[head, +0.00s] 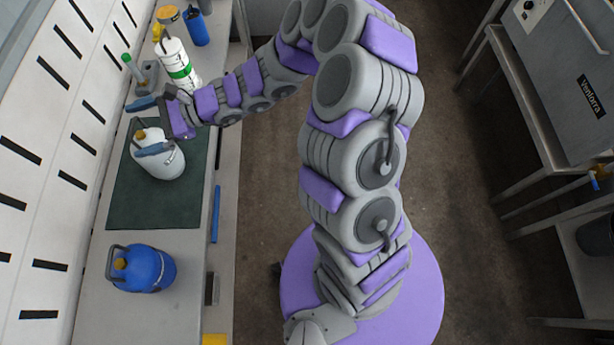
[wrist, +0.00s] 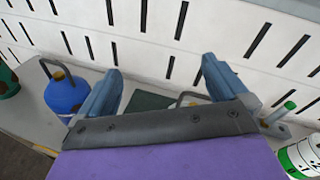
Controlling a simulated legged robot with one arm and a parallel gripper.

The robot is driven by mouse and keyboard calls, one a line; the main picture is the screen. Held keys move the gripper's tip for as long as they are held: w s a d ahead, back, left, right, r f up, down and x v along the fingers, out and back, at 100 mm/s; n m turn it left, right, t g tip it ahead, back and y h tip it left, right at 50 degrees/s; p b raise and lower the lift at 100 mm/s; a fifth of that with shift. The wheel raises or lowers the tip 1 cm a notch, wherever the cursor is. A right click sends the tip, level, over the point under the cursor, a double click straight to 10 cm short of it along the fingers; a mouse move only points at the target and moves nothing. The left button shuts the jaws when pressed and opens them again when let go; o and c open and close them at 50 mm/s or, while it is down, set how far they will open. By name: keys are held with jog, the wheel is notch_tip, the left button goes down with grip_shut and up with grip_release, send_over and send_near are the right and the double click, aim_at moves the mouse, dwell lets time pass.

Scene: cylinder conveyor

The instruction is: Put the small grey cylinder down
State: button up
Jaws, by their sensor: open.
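The small grey cylinder (head: 165,165) stands upright on the dark green mat (head: 150,213) on the bench in the head view. It has a yellow-brown cap and a handle on top. My gripper (head: 146,127) is open, with its two blue fingers spread at the cylinder's top. One finger overlaps the top in the picture; I cannot tell whether it touches. In the wrist view, my gripper (wrist: 160,70) shows nothing clasped between its fingers. Part of the cylinder's handle (wrist: 186,96) shows behind the gripper body, which hides the rest.
A blue cylinder (head: 145,269) stands on the bench nearer than the mat. A white cylinder with a green band (head: 178,65) and another blue container (head: 196,27) stand beyond it. A slotted white wall (head: 50,120) runs along the left. The mat's near part is clear.

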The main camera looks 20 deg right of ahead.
jog(key=s+d+r+n+g+h, duration=0.35)
jog(key=s+n, duration=0.25)
jog(key=s, duration=0.4)
jog(key=s+d+r+n+g+h, duration=0.2)
jog(key=s+r+n+g, duration=0.15)
jog(key=s+n, duration=0.45)
jog(key=s+d+h, duration=0.3)
jog(key=s+d, duration=0.1)
jog(key=d, duration=0.4)
jog(key=s+d+f+n+t+h, duration=0.1)
jog(key=s+d+h, duration=0.3)
jog(key=d, duration=0.4)
jog(key=s+d+n+t+h, duration=0.1)
jog(key=s+d+h, duration=0.3)
jog(key=d, duration=0.4)
jog(key=shift+s+f, duration=0.15)
jog(key=shift+s, duration=0.6)
